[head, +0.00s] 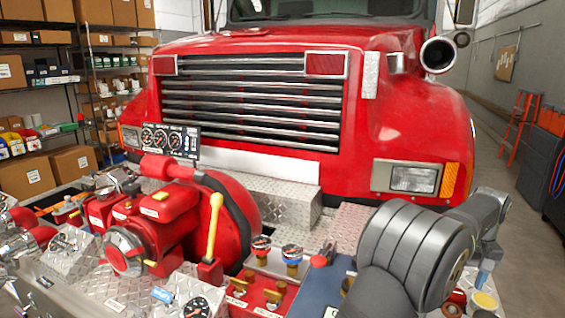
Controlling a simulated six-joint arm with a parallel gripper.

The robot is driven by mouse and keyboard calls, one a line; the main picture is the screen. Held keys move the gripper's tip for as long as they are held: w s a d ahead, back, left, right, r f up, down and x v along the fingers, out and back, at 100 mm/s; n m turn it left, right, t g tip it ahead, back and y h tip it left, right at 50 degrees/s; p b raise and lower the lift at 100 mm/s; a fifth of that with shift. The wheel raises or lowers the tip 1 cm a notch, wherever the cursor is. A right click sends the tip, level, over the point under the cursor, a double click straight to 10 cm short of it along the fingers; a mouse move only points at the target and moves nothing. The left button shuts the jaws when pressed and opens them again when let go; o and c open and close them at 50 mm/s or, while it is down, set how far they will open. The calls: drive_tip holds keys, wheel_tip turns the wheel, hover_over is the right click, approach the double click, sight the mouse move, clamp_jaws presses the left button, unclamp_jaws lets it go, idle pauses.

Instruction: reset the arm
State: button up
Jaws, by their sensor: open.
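My arm shows at the lower right in the head view, as thick dark grey rounded links in front of the truck's right side. My gripper is not in view; the arm's end is hidden or outside the picture. The arm's links cover part of the bumper deck behind them. A red pump (150,222) stands on the bumper at the left, with a yellow-handled lever (214,225) at its right.
The red truck's grille (250,100) and hood stand behind the bumper. Gauges (168,140), valve knobs (291,256) and a diamond-plate box (275,200) crowd the deck. Shelves with boxes stand at left. An orange ladder (518,125) and open floor lie at right.

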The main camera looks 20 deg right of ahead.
drive_tip(key=shift+m, duration=0.4)
drive_tip(key=w+a, duration=0.7)
drive_tip(key=w, duration=0.3)
drive_tip(key=w+a, duration=0.7)
drive_tip(key=w, duration=0.3)
drive_tip(key=w+a, duration=0.7)
drive_tip(key=w, duration=0.3)
drive_tip(key=shift+w, duration=0.25)
drive_tip(key=w+a+f, duration=0.2)
drive_tip(key=w+a, duration=0.4)
drive_tip(key=a, duration=0.6)
drive_tip(key=shift+n, duration=0.4)
